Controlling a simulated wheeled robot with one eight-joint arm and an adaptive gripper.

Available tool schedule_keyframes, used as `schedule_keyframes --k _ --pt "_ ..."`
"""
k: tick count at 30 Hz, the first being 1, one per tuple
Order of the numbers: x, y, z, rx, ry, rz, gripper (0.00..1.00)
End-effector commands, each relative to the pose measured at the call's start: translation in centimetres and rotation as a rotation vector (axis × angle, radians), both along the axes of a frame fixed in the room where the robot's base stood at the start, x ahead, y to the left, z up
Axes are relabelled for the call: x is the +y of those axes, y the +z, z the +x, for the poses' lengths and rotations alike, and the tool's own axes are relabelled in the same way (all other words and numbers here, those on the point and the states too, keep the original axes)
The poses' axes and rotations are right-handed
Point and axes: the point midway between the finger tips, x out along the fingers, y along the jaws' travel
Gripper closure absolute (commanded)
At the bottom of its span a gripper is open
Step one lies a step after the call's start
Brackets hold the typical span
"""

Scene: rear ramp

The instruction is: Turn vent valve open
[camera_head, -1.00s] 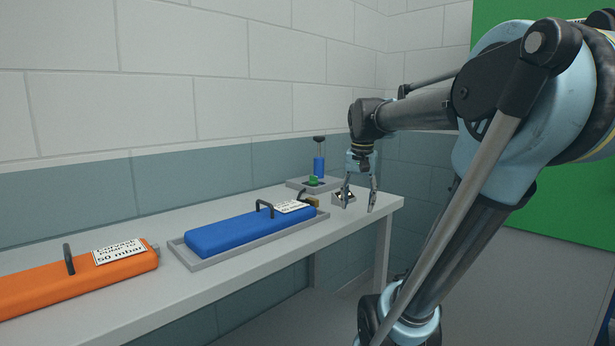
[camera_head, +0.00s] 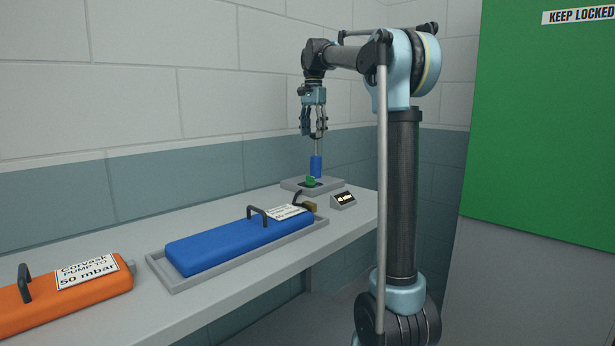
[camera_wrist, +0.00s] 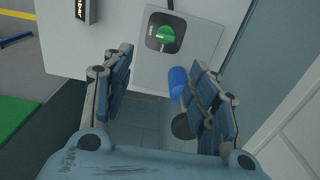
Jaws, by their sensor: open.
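The vent valve is a green knob (camera_head: 310,181) on a dark plate on a grey base (camera_head: 290,184) at the far end of the bench. In the wrist view the green knob (camera_wrist: 166,34) sits on its dark square plate, ahead of the fingers and between them. A blue cylinder (camera_head: 316,165) stands on the same base; it shows beside the right finger in the wrist view (camera_wrist: 178,82). My gripper (camera_head: 313,135) is open and empty, pointing down above the blue cylinder. It is apart from the knob. In the head view the fingers overlap the cylinder's rod.
A small display (camera_head: 343,200) stands to the right of the base. A blue case (camera_head: 225,240) with a black handle lies in a grey tray (camera_head: 163,276). An orange case (camera_head: 65,295) lies at the left. Walls stand close behind the bench.

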Motion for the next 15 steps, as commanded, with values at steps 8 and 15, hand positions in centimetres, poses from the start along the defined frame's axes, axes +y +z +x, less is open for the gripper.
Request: schedule_keyframes --k 8,15 --pt "1.6 -1.0 0.5 0.004 -0.002 -0.001 0.47" --pt "2.1 -4.7 0.4 0.004 0.005 -0.001 0.47"
